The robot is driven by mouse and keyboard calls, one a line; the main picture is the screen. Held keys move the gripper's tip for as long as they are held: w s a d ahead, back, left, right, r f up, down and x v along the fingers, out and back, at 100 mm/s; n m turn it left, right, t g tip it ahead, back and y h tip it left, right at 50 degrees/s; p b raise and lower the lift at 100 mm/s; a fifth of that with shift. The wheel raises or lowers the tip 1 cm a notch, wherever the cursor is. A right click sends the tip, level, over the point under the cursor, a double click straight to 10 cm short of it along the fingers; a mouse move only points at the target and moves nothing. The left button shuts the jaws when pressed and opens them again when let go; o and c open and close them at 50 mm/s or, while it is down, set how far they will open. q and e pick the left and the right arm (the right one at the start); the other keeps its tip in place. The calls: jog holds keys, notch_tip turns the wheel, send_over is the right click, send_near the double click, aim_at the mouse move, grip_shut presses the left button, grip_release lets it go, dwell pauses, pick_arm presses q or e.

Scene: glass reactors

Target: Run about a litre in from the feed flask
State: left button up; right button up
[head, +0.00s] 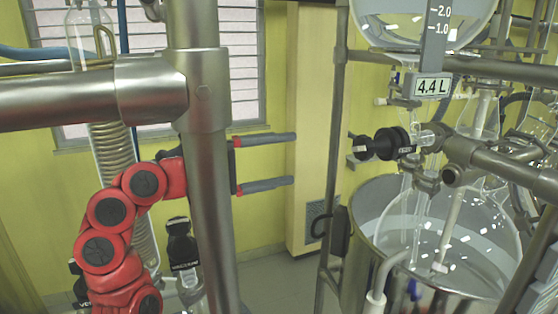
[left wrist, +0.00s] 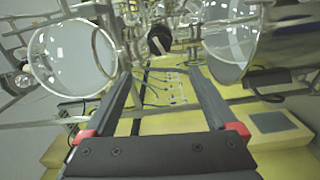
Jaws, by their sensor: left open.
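The feed flask (head: 420,22) is a round clear glass vessel at the top right of the head view, cut off by the frame edge. A scale strip with a readout of 4.4 L (head: 432,87) hangs in front of it. Below it is a black valve knob (head: 380,145) on the glass line. My left gripper (head: 294,158) is open and empty, left of the knob and apart from it, fingers pointing right. In the left wrist view a dark round knob (left wrist: 160,40) shows beyond the open fingers (left wrist: 160,75). My right gripper is not in view.
A round glass vessel (head: 465,240) sits in a steel bath (head: 355,235) below the valve. A thick steel post (head: 208,120) crosses in front of my left arm. A thinner upright (head: 338,110) stands between gripper and valve. A coil condenser (head: 112,155) is at left.

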aim_at(358, 147)
pick_arm(q)
jog(key=w+d+m+p, duration=0.1)
jog(key=w+d+m, duration=0.1)
jog(key=d, duration=0.3)
jog(key=w+d+m+p, duration=0.1)
jog(key=w+d+m, duration=0.1)
jog(key=d+m, duration=0.3)
jog(key=w+d+m+p, duration=0.1)
jog(key=w+d+m, duration=0.1)
jog(key=d, duration=0.4)
jog(key=shift+d+r+m, duration=0.15)
jog(key=shift+d+m, duration=0.05)
jog(key=shift+m, duration=0.7)
